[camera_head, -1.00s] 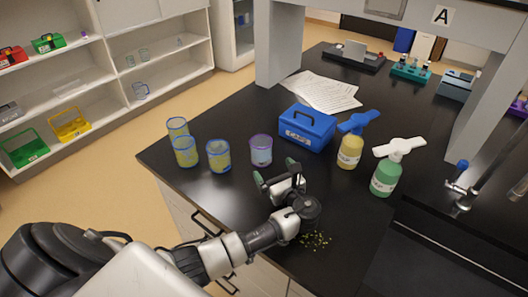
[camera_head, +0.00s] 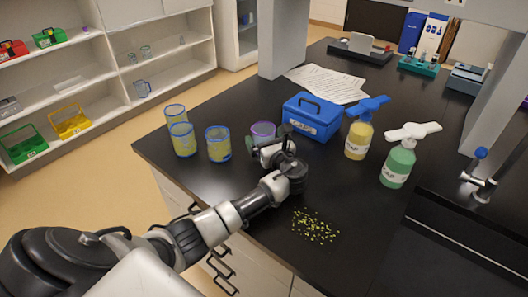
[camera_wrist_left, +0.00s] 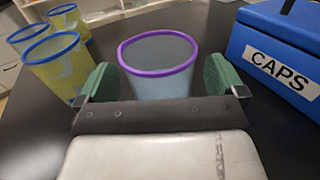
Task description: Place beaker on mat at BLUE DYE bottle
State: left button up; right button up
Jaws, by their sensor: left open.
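A clear beaker with a purple rim (camera_head: 262,129) stands upright on the black bench; my left gripper partly hides it in the head view. My left gripper (camera_head: 267,141) is at the beaker's near side. In the left wrist view, the purple-rimmed beaker (camera_wrist_left: 160,82) lies ahead between the two green finger pads, which are spread apart; contact cannot be told. A yellow bottle with a blue top (camera_head: 358,138) and a green bottle with a white top (camera_head: 397,165) stand to the right; their labels are unreadable. No mat or blue-dye label can be made out.
Several blue-rimmed beakers with yellow sides (camera_head: 218,147) stand left of my gripper. A blue CAPS box (camera_head: 312,121) is close on the right. Small yellow bits (camera_head: 315,226) lie on the bench nearer me. Papers (camera_head: 328,84) lie behind. A tap (camera_head: 479,173) is at far right.

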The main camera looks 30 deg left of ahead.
pick_arm(q)
jog(key=shift+w+a, duration=0.2)
jog(key=shift+a, duration=0.1)
jog(key=shift+c, duration=1.2)
jog(key=c, duration=0.9)
jog(key=shift+r, duration=0.25)
